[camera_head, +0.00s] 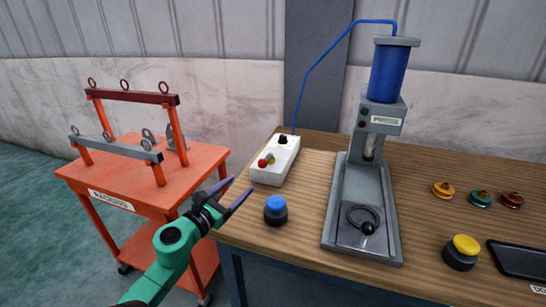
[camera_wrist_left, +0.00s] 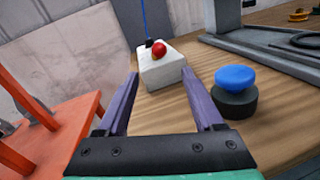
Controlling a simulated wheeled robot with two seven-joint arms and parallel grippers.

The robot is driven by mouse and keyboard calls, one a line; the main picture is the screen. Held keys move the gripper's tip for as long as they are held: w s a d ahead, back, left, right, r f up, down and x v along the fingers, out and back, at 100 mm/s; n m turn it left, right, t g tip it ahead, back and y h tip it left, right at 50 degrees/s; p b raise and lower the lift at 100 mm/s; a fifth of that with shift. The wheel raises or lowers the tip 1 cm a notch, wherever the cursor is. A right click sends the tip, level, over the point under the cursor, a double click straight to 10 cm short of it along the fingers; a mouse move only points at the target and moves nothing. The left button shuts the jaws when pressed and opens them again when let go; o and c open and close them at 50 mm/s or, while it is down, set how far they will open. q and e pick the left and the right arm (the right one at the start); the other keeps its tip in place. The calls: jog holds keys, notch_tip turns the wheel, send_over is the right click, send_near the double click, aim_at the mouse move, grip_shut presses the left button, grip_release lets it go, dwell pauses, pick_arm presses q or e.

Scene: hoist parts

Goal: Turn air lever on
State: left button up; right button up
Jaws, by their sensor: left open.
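A white air box (camera_head: 274,161) stands near the left edge of the wooden table. A lever with a red knob (camera_head: 266,160) sits on its top. A black fitting (camera_head: 283,140) with a blue hose stands at the box's back. My left gripper (camera_head: 232,188) is open and empty at the table's left edge, short of the box. In the left wrist view the box (camera_wrist_left: 162,72) and red knob (camera_wrist_left: 158,47) show ahead, beyond and between the two purple fingers (camera_wrist_left: 165,95). My right gripper is not in view.
A black button with a blue top (camera_head: 275,207) stands right of my left gripper. The grey press (camera_head: 362,200) is farther right. An orange cart (camera_head: 125,170) with metal frames stands left. Several small knobs and a yellow-topped button (camera_head: 464,250) lie at the right.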

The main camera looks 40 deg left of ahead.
aim_at(260, 165)
pick_arm(q)
jog(key=w, duration=0.2)
jog(key=w+p, duration=0.1)
jog(key=w, duration=0.1)
jog(key=w+a+r, duration=0.1)
jog(key=w, duration=0.7)
jog(key=shift+w+a+f+p, duration=0.25)
jog(key=shift+a+p, duration=0.15)
jog(key=shift+w, duration=0.35)
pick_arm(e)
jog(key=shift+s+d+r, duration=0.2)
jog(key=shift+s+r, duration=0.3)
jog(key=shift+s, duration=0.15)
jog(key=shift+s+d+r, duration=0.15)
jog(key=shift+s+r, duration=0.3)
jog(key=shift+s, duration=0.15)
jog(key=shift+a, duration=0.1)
